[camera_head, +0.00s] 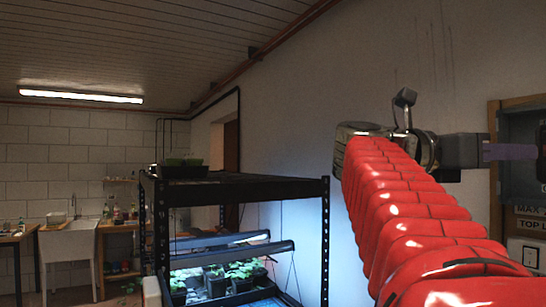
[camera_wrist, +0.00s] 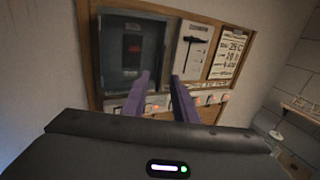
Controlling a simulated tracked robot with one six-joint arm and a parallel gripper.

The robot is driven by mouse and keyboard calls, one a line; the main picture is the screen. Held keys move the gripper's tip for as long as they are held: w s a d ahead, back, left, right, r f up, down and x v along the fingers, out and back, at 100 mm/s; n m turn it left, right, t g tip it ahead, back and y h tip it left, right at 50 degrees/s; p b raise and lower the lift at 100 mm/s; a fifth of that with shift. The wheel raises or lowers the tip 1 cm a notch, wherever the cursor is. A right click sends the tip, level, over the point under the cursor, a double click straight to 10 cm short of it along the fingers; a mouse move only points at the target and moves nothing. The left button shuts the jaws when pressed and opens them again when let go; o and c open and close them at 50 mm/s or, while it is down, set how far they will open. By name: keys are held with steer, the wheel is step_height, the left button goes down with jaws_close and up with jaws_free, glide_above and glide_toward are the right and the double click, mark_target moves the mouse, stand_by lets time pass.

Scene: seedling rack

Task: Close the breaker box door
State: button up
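The breaker box (camera_wrist: 112,72) is a grey box at the left of a wooden board on the wall, with a dark panel and a small red mark inside its frame. It also shows at the right edge of the head view (camera_head: 518,185), partly cut off. I cannot clearly make out its door or how far it stands open. My gripper (camera_wrist: 160,76) has two purple fingers spread apart with nothing seen between them. The fingertips overlap the box's lower right side in the wrist view; contact cannot be told. In the head view my gripper (camera_head: 508,152) points right, towards the box.
The wooden board (camera_wrist: 180,18) also carries a white sheet (camera_wrist: 193,48) and a printed notice (camera_wrist: 228,54). A row of small lit items runs along its lower part. A black shelving rack (camera_head: 250,188) with seedlings stands left of my arm. A sink (camera_head: 68,245) is far left.

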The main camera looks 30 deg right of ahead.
steer(key=shift+x, duration=2.65)
jaws_close()
